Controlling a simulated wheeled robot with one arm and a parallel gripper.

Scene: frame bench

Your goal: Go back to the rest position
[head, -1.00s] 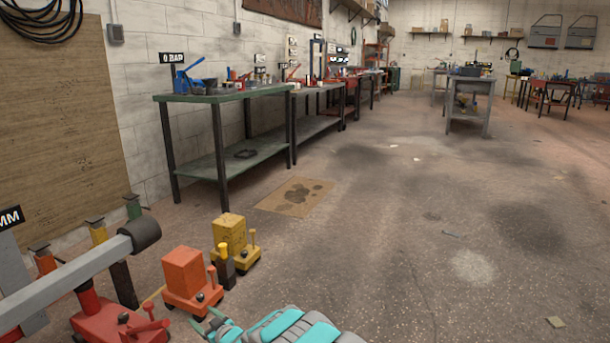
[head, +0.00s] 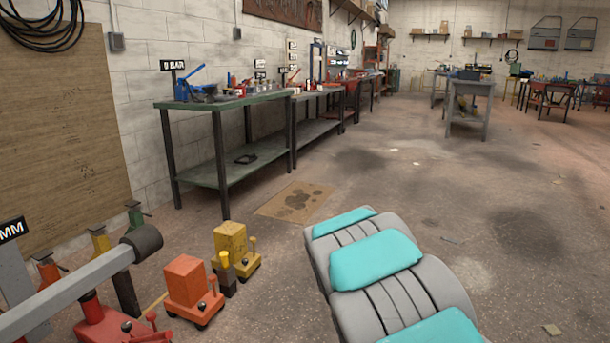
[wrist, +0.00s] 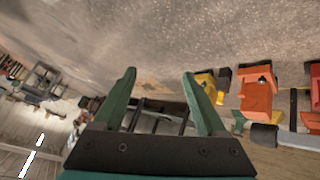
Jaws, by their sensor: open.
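My gripper (wrist: 160,95) shows in the wrist view with its two green fingers spread apart and nothing between them. In the head view my grey and turquoise arm rises from the lower right over the floor, and the gripper itself is not visible there. In the wrist view the scene is turned over, with the concrete floor across the top.
An orange block machine (head: 189,284) and a yellow one (head: 232,249) stand on the floor left of my arm. A red jack with a long grey bar (head: 70,297) is at lower left. A green-topped workbench (head: 230,102) lines the wall. The floor at right (head: 540,240) is mostly clear.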

